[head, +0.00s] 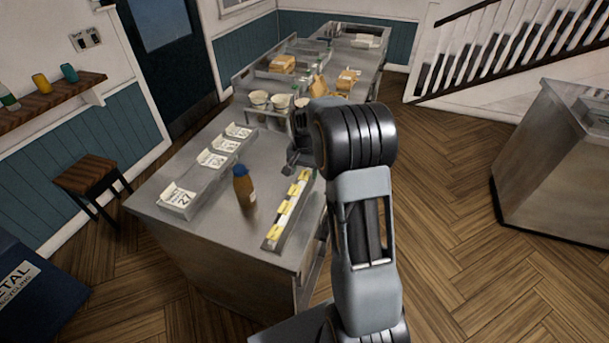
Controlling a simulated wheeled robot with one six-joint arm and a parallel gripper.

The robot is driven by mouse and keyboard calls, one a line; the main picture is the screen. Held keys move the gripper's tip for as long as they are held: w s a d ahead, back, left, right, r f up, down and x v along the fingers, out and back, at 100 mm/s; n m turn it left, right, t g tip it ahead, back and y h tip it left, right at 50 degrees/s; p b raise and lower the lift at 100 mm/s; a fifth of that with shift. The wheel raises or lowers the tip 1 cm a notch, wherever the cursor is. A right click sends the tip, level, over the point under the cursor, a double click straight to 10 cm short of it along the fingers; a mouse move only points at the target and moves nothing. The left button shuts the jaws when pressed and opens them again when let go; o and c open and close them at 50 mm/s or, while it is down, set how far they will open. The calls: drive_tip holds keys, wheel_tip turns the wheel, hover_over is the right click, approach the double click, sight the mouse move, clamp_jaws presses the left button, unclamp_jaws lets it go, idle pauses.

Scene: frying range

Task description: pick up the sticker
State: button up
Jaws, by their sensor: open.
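A narrow pale strip (271,241) lies along the right side of the steel counter (220,233). Several small yellow pieces (283,208), which look like stickers, sit in a row on it. Cards with dark print (178,198) stand in a row on the left of the counter; I cannot tell whether any is the sticker. My gripper (291,166) is open above the counter, beyond the far end of the yellow row. My arm partly hides it, and nothing shows held in it.
A brown bottle with a blue cap (244,188) stands between the cards and the strip. White cups (258,99) and tan food boxes (283,64) are farther back. A wooden stool (88,173) is at left. The wooden floor right of the counter is clear up to another steel unit (555,160).

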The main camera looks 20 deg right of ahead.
drive_tip(key=shift+f, duration=0.25)
idle(0.4)
drive_tip(key=shift+c, duration=0.4)
drive_tip(key=c, duration=0.9)
